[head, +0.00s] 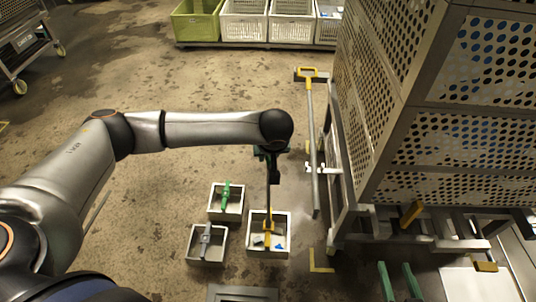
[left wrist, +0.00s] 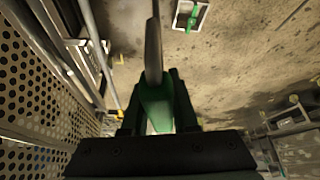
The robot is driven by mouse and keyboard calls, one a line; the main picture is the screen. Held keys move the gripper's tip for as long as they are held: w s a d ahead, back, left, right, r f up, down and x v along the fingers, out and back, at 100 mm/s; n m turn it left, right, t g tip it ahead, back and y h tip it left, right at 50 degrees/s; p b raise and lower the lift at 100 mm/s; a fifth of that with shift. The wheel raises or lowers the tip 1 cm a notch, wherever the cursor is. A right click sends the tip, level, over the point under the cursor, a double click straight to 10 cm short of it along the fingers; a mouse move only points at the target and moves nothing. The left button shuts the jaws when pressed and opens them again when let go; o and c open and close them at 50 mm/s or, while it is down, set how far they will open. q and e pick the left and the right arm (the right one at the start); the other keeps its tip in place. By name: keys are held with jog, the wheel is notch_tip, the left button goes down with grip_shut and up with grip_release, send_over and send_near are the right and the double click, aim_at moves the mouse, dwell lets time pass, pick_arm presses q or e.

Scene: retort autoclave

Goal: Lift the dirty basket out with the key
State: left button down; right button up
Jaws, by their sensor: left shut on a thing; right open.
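My left gripper (head: 271,155) is shut on the key, whose thin upright shaft (head: 268,202) reaches down to the front right basket (head: 287,220). This basket is a pale square box with a yellow handle piece (head: 268,228) and blue and dark bits inside. The shaft's lower end meets the yellow piece; I cannot tell whether it is hooked. In the left wrist view, the fingers close around a green grip (left wrist: 155,108) with a grey part above it. The basket's interior is partly hidden. My right gripper (head: 398,268) is open and empty at the lower right.
A basket with a green handle (head: 226,195) and one with a grey handle (head: 206,240) stand close to the left. A large perforated cage trolley (head: 430,100) fills the right, with a yellow-ended bar (head: 312,140) beside it. Crates (head: 243,22) line the back. Floor behind the baskets is clear.

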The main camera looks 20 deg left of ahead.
notch_tip(320, 180, up, 17)
jog(key=w+n+t+y+b, duration=0.2)
jog(key=n+t+y+b, duration=0.15)
jog(key=t, duration=0.35)
jog(key=shift+s+a+r+n+t+y+b, duration=1)
jog(key=shift+s+r+n+y+b, duration=0.8)
jog(key=shift+s+r+n+y, duration=2.2)
jog(key=shift+w+a+f+m+b, duration=0.1)
jog(key=shift+w+f+m+b, duration=0.2)
jog(key=shift+f+m+b, duration=0.4)
jog(key=shift+w+a+f+m+b, duration=0.2)
jog(key=shift+f+m+b, duration=0.3)
jog(key=shift+b, duration=0.4)
jog(key=shift+w+a+f+m+b, duration=0.1)
jog(key=shift+w+f+m+b, duration=0.3)
jog(key=shift+f+b, duration=0.35)
jog(key=shift+d+f+b, duration=0.1)
jog(key=shift+f+b, duration=0.7)
jog(key=shift+b, duration=0.25)
jog(key=shift+s, duration=0.1)
